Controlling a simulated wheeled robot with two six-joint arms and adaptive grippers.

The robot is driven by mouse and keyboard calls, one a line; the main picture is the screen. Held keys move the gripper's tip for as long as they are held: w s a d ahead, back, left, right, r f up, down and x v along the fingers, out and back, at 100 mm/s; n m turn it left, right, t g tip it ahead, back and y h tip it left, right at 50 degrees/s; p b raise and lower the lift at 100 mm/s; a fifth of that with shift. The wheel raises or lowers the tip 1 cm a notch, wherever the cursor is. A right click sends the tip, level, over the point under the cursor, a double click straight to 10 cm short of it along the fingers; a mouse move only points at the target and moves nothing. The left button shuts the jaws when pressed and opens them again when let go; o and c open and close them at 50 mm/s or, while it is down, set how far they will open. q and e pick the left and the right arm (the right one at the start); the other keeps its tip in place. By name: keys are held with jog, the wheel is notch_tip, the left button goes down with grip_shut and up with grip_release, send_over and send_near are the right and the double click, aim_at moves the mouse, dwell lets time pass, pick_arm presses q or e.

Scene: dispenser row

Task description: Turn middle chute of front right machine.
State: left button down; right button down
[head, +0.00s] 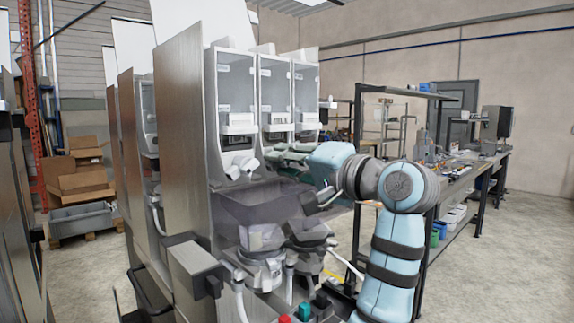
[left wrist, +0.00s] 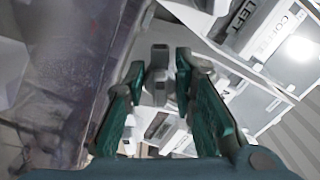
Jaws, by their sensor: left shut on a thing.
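The machine (head: 180,130) with three clear canisters stands at the centre of the head view. Its left chute (head: 240,165) is a white forked spout below the left canister. My left gripper (head: 277,156) reaches in from the right, below the middle canister (head: 273,90). It is shut on the middle chute, which its green fingers mostly hide in the head view. In the left wrist view, the fingers (left wrist: 171,75) converge at a grey-white piece (left wrist: 158,84); its exact outline is hard to tell. My right gripper is not in view.
A translucent dark hopper (head: 255,203) lies just below the gripper. Another machine (head: 127,120) stands close behind to the left. A workbench (head: 465,175) with equipment runs along the right. Cardboard boxes (head: 80,180) stand at the far left.

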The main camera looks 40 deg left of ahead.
pick_arm(q)
jog(key=shift+n, duration=0.4)
jog(key=c, duration=1.7)
grip_release()
jog(key=d, duration=0.7)
jog(key=shift+s+d, duration=0.25)
jog(key=shift+s, duration=0.05)
jog(key=shift+a, duration=0.15)
